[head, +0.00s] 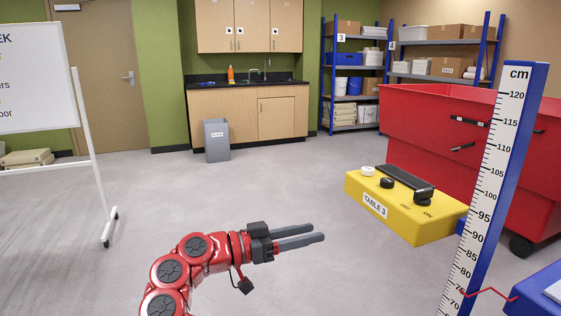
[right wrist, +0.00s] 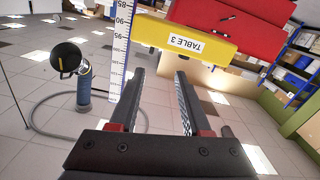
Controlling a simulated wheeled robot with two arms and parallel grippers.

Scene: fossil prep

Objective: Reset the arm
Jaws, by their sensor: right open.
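My right gripper (head: 318,233) reaches out over open floor at the lower middle of the head view, on a bent red arm. Its two dark fingers are parallel, with nothing between them. The right wrist view shows the fingers (right wrist: 160,85) spread apart and empty. A yellow box labelled "TABLE 3" (head: 415,218) is to the right of the gripper and apart from it. The box also shows upside down beyond the fingertips in the right wrist view (right wrist: 185,38). My left gripper is not in view.
A blue-backed cm scale (head: 500,160) stands upright at the right, beside a large red bin (head: 440,105) on wheels. A whiteboard (head: 35,80) stands at the left. A grey waste bin (head: 216,142) is by the cabinets. The middle floor is clear.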

